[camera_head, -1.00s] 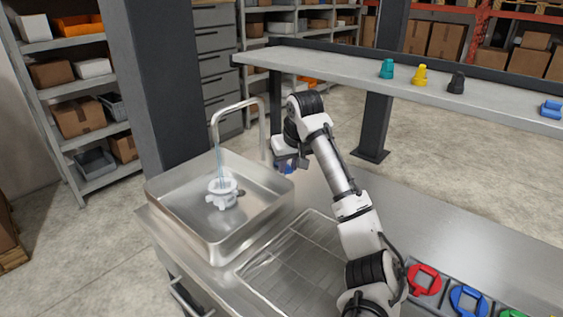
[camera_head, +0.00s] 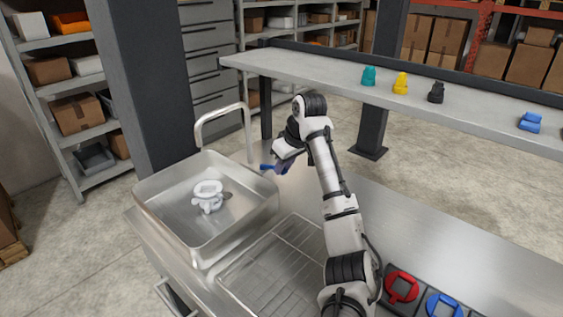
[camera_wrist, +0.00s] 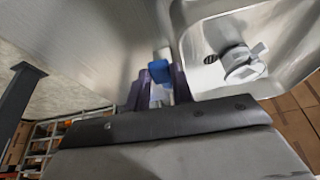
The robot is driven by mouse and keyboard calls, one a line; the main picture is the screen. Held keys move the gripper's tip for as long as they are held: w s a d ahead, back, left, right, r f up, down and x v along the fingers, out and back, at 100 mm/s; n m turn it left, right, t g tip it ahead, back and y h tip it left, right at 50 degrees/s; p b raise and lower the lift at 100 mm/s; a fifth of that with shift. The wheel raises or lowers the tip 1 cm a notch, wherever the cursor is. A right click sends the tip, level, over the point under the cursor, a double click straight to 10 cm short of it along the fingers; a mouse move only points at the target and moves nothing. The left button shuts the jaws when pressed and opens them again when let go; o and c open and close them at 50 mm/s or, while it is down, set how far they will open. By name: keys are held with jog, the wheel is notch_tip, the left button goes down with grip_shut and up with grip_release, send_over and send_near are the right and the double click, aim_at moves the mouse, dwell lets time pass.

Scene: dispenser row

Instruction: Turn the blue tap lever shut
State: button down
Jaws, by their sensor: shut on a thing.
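The blue tap lever (camera_head: 268,168) shows at the right rim of the sink, beside my gripper (camera_head: 281,167). In the wrist view the blue lever (camera_wrist: 158,71) sits between the two dark fingers of my gripper (camera_wrist: 160,86), which is shut on it. The grey tap spout (camera_head: 224,110) arches over the back of the sink (camera_head: 170,232). No water stream shows under the spout. A white part (camera_head: 207,196) stands in the sink basin; it also shows in the wrist view (camera_wrist: 243,64). The lever's base is partly hidden by my gripper.
A wire drying rack (camera_head: 270,275) lies right of the sink. Red (camera_head: 402,287) and blue (camera_head: 445,306) ring-shaped parts lie at the front right. A raised shelf (camera_head: 310,80) behind holds small teal, yellow, black and blue parts.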

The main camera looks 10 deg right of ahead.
jog(key=shift+w+d+r+n+p, duration=0.1)
jog(key=shift+w+d+n+p, duration=0.25)
jog(key=shift+n, duration=0.25)
jog(key=c, duration=1.2)
grip_release()
jog(key=shift+d, duration=0.1)
jog(key=shift+y, duration=0.3)
